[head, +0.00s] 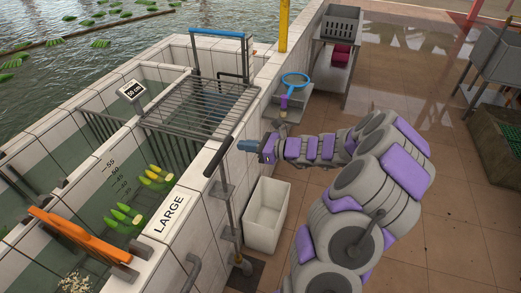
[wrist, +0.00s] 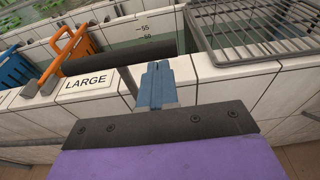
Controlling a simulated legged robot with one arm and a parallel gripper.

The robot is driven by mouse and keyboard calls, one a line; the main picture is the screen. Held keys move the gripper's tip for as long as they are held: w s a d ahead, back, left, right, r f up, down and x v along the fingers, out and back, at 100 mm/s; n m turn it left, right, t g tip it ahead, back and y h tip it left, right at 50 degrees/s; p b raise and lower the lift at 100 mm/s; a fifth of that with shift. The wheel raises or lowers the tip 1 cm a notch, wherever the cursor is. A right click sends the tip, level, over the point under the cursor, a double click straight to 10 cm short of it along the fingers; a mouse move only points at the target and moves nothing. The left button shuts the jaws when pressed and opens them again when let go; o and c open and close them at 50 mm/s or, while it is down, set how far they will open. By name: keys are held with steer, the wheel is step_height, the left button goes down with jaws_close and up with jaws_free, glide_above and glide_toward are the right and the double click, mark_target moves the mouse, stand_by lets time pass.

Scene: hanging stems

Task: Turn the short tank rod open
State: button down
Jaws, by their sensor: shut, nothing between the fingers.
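A rod with a thick black grip (head: 218,158) stands on the outer side of the tiled tank wall in the head view. Its grey shaft (head: 229,208) runs down to the floor. The grip (wrist: 120,58) lies across the wrist view, above the LARGE sign. My gripper (head: 243,146) has blue fingers and is just right of the grip's upper end. The fingers (wrist: 157,72) are pressed together and empty, pointing at the grip. I cannot tell whether they touch it. Which tank this rod serves is not clear.
The LARGE sign (head: 169,215) lies on the wall near an orange handle (head: 75,237). A wire rack (head: 200,104) spans the tank behind the grip. A white bin (head: 267,214) stands below my gripper. Open tiled floor lies to the right.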

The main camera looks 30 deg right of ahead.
steer(key=shift+w+a, duration=0.75)
steer(key=shift+a, duration=0.35)
steer(key=shift+d+f, duration=0.1)
